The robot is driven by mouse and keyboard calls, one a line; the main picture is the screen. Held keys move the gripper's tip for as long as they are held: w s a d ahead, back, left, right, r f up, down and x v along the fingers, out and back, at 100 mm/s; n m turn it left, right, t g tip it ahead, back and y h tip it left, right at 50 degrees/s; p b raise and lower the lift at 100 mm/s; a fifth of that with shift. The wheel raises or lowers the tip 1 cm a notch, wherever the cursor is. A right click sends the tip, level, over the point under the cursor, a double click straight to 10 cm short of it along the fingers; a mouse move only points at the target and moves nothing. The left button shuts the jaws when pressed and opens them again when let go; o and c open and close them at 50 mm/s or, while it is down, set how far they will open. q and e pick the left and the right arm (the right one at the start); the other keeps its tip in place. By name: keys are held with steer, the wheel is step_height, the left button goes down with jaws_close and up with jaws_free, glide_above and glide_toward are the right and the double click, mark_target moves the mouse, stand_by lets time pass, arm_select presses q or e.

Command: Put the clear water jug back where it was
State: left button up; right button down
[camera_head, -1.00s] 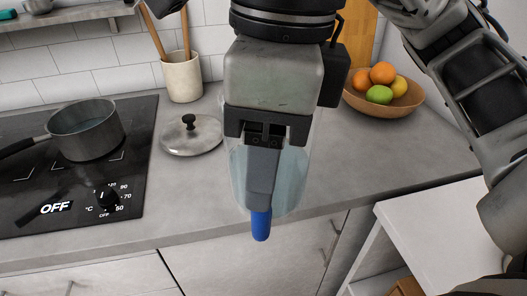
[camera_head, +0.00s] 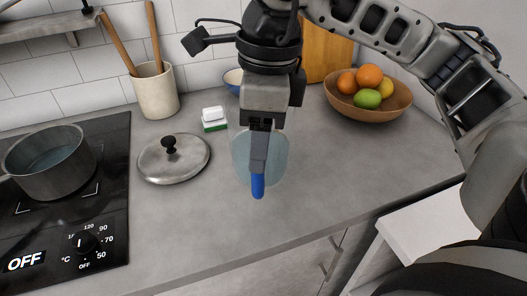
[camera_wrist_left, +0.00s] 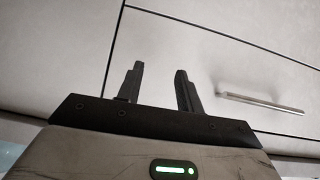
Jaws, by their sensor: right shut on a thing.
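The clear water jug (camera_head: 276,160) is in the middle of the head view, over the grey counter, partly hidden behind my right gripper. My right gripper (camera_head: 258,188) points down and is shut on the jug; one blue-tipped finger shows in front of it. I cannot tell whether the jug touches the counter. My left gripper (camera_wrist_left: 160,82) shows only in the left wrist view. Its two dark fingers are apart with nothing between them, in front of a pale cabinet front.
A pot (camera_head: 48,165) of water stands on the black stove (camera_head: 105,205) at left. A metal lid (camera_head: 174,160), a utensil crock (camera_head: 156,92), a sponge (camera_head: 214,118) and a small bowl (camera_head: 233,80) are nearby. A fruit bowl (camera_head: 372,108) stands at right. The front counter (camera_head: 200,225) is clear.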

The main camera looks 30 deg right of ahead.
steer(key=f, duration=0.2)
steer(key=w+d+f, duration=0.1)
steer(key=f, duration=0.1)
steer(key=w+d+f, duration=0.1)
steer(key=f, duration=0.1)
steer(key=shift+w+d, duration=0.15)
steer(key=shift+w, duration=0.05)
steer(key=shift+f, duration=0.45)
arm_select(q)
steer(key=shift+w+r, duration=0.4)
arm_select(e)
steer(key=shift+f, duration=0.1)
steer(key=c, duration=0.5)
jaws_free()
arm_select(q)
steer(key=shift+s+f, duration=0.2)
